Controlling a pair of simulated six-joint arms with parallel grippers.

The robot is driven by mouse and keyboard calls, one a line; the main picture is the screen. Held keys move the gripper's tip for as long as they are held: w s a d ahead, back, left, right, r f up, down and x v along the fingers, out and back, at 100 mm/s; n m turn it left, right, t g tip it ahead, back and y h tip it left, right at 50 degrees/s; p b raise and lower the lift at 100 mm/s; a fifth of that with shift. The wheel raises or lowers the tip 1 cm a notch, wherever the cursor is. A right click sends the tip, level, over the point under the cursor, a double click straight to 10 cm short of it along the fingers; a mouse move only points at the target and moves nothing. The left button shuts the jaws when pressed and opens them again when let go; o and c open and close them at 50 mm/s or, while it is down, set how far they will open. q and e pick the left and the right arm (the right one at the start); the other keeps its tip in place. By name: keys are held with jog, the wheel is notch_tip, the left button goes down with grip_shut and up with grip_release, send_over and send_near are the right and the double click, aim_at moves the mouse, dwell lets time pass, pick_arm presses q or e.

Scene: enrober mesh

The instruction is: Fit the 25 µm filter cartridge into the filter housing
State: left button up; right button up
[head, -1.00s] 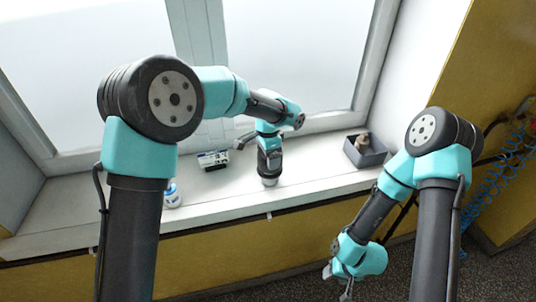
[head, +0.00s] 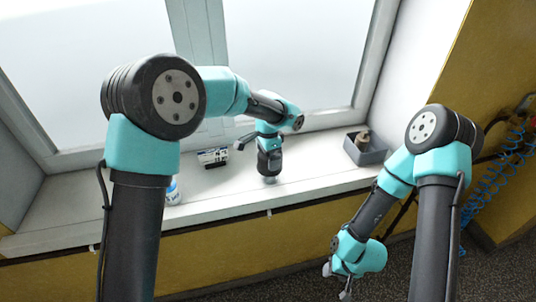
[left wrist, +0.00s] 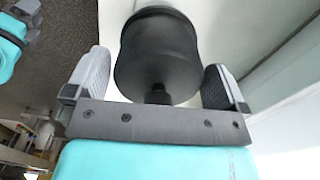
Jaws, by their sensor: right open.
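My left gripper (head: 269,174) points down just over the window sill. In the left wrist view its two grey fingers (left wrist: 157,82) stand wide apart, on either side of a dark rounded body (left wrist: 157,55) with a short stub at its near end. I cannot tell whether they press on it, nor what it is. A small pale part shows at the gripper's lower end in the head view. My right gripper (head: 346,284) hangs open and empty in front of the sill, low down. I cannot pick out the cartridge or the housing for certain.
A grey tray (head: 376,156) with a brownish piece (head: 362,140) stands at the right of the sill. A white and black labelled box (head: 213,157) lies left of my left gripper. A white and blue container (head: 173,190) is partly hidden by my left arm.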

pick_arm(q)
notch_tip(320, 180, up, 13)
jog(key=shift+r, duration=0.15)
dwell(0.5)
dwell(0.4)
